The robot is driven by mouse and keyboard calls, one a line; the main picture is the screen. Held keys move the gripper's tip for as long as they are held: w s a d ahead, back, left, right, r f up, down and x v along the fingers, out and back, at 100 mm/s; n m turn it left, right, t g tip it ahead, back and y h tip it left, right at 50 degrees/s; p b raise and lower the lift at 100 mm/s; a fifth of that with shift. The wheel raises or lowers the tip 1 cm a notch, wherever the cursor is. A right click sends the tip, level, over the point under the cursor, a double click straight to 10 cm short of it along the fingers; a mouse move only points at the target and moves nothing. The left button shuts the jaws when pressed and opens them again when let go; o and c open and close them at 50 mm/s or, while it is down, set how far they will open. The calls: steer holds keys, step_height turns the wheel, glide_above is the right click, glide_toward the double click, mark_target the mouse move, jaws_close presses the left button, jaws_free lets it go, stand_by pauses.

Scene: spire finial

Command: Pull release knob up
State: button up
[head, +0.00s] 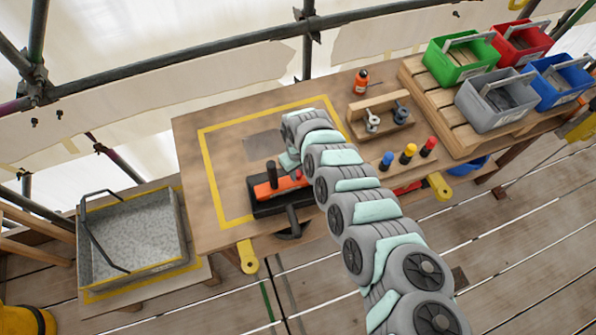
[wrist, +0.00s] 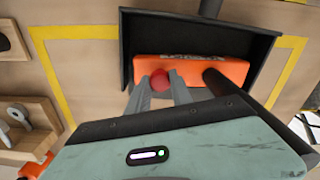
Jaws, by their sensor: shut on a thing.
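The release knob is a small red ball (wrist: 160,80), held between the fingertips of my gripper (wrist: 163,88) in the wrist view. The knob sits in front of an orange block (wrist: 205,70) lying in a black tray (wrist: 262,50). A dark cylindrical handle (wrist: 222,82) stands beside the knob. In the head view, the orange block (head: 268,188) lies in the black tray (head: 258,208) with the dark handle (head: 271,172) upright on it; the red knob (head: 297,175) shows just beside my arm. My arm's end hides the fingers there.
A yellow-taped rectangle (head: 212,180) marks the table. Blue, yellow and red-topped markers (head: 409,153), a wooden holder (head: 378,118) and an orange bottle (head: 361,83) stand to the right. Colored bins (head: 497,100) stand farther right.

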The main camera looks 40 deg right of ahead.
jaws_close()
stand_by(0.8)
